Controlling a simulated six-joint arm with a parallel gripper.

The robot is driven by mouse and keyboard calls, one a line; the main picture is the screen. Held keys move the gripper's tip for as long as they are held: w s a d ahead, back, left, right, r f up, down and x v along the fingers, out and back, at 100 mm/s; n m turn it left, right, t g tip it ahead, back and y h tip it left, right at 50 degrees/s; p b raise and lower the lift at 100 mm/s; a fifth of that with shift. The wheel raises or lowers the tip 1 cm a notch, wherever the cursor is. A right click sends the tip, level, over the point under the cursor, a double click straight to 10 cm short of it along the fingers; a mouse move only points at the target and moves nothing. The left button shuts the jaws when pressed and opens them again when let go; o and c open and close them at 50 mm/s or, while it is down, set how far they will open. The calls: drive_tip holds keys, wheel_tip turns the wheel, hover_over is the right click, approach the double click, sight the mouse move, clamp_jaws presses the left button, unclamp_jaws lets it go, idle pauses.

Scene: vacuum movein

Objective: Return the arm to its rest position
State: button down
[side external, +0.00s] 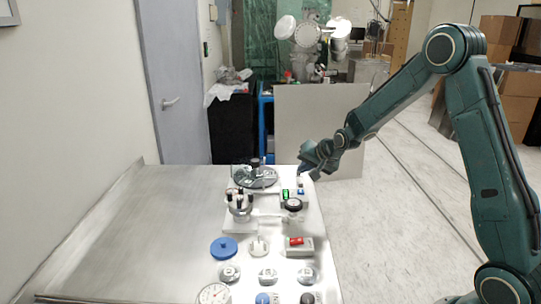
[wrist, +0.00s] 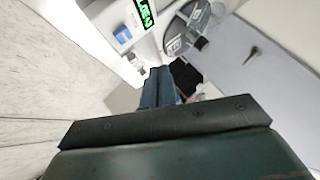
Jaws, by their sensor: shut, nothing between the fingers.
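My green arm reaches in from the right in the side view, and my gripper (side external: 306,160) is above the far right part of the bench equipment. In the wrist view my gripper (wrist: 158,75) is shut with nothing between its fingers. A blue button (side external: 301,192) is beside the display. A round metal chamber (side external: 255,178) stands to the left of my gripper. I see no contact between the gripper and these parts.
The metal bench (side external: 130,225) is clear on its left. Nearer stand a blue round knob (side external: 224,248), a red switch box (side external: 297,242), several valves and a gauge (side external: 213,294). A grey panel (side external: 345,125) stands behind my gripper. Open floor (side external: 390,220) lies to the right.

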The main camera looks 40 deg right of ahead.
drive_tip(key=shift+r, duration=0.35)
drive_tip(key=s+a+r+n+g, duration=0.1)
drive_tip(key=s+a+r+n, duration=0.2)
drive_tip(key=s+a+r, duration=0.4)
drive_tip(key=s+a+r+n+g, duration=0.1)
drive_tip(key=s+a+r+n, duration=0.2)
drive_tip(key=s+r, duration=0.4)
drive_tip(key=s+a+n, duration=0.2)
drive_tip(key=s, duration=0.8)
drive_tip(key=s+a+n+g+y, duration=0.1)
drive_tip(key=s+a+n, duration=0.1)
drive_tip(key=s, duration=0.9)
drive_tip(key=shift+s+a+n, duration=0.2)
drive_tip(key=shift+a+n, duration=0.2)
drive_tip(key=shift+a, duration=0.25)
